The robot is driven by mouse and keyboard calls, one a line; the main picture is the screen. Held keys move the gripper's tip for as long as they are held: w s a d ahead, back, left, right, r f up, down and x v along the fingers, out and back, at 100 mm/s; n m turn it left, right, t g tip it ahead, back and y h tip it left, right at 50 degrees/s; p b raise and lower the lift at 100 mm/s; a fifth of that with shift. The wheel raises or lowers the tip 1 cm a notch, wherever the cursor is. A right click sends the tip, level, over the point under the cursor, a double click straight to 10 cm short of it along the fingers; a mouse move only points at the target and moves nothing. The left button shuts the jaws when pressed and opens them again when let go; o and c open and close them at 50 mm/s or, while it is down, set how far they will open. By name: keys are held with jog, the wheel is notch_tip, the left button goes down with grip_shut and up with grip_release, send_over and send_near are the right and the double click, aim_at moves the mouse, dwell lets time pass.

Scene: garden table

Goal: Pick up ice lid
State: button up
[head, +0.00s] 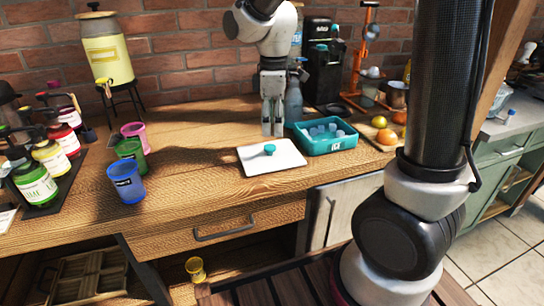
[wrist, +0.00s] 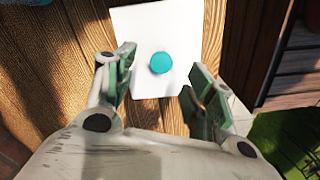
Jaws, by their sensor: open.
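My gripper (head: 272,132) points down above the back part of the lid in the head view. It also shows in the wrist view (wrist: 158,75), with its two green-padded fingers apart and nothing between them. The exact height above the lid is hard to tell.
The open teal ice bin (head: 335,146) holding ice cubes stands just right of the lid. A grey bottle (head: 293,102) stands close behind my gripper. Blue (head: 127,186), green (head: 130,154) and pink (head: 135,133) cups stand at left. The table between cups and lid is clear.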

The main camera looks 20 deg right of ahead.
aim_at(270, 146)
jog(key=f, duration=0.4)
jog(key=a+f, duration=0.1)
jog(key=f, duration=0.1)
jog(key=shift+f, duration=0.25)
jog(key=c, duration=1.1)
